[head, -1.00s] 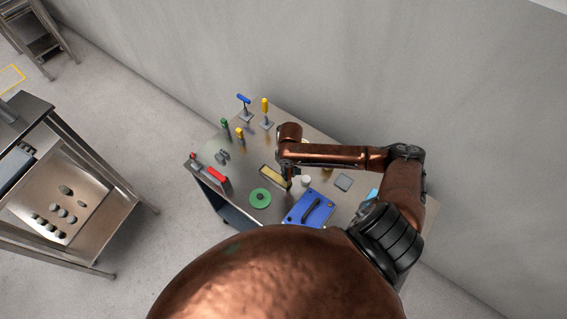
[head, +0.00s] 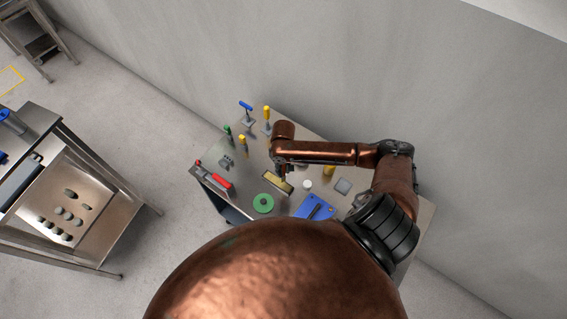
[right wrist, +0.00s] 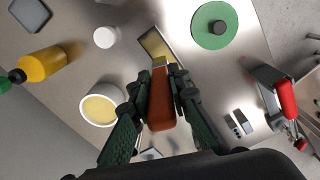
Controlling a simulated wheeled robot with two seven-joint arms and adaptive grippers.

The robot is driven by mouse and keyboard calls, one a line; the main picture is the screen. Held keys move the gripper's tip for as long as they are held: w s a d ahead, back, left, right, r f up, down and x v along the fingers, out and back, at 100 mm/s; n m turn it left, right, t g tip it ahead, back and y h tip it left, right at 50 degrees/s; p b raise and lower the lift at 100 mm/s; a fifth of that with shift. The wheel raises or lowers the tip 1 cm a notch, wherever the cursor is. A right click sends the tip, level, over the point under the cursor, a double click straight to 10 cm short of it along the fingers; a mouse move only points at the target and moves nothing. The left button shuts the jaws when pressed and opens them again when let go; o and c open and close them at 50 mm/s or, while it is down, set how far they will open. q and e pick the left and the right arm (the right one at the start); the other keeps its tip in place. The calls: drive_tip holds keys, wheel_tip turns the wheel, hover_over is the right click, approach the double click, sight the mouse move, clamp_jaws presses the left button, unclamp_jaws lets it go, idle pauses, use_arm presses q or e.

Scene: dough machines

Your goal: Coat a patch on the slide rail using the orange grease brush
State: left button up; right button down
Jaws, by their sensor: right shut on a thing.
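The slide rail (head: 284,187) is a short yellowish bar with a metal frame on the steel table; it also shows in the right wrist view (right wrist: 150,40). My right gripper (head: 281,173) is over the rail. In the right wrist view my right gripper (right wrist: 158,80) is shut on the orange handle of the grease brush (right wrist: 162,108). The brush points at the rail, its head over the near end; I cannot tell whether the bristles touch. A white cup of yellow grease (right wrist: 98,108) stands beside the gripper. My left gripper is not in view.
Near the rail are a green disc (head: 263,203), a white cap (head: 307,185), a yellow bottle (head: 330,170), a grey square (head: 343,187) and a blue plate (head: 314,207). A red-handled clamp (head: 217,181) sits at the left edge. Upright coloured-handled tools stand at the back.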

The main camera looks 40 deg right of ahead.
sight(283, 167)
drive_tip(key=shift+r+p, duration=0.35)
drive_tip(key=shift+r, duration=0.5)
drive_tip(key=shift+r+b, duration=0.3)
drive_tip(key=shift+r, duration=0.5)
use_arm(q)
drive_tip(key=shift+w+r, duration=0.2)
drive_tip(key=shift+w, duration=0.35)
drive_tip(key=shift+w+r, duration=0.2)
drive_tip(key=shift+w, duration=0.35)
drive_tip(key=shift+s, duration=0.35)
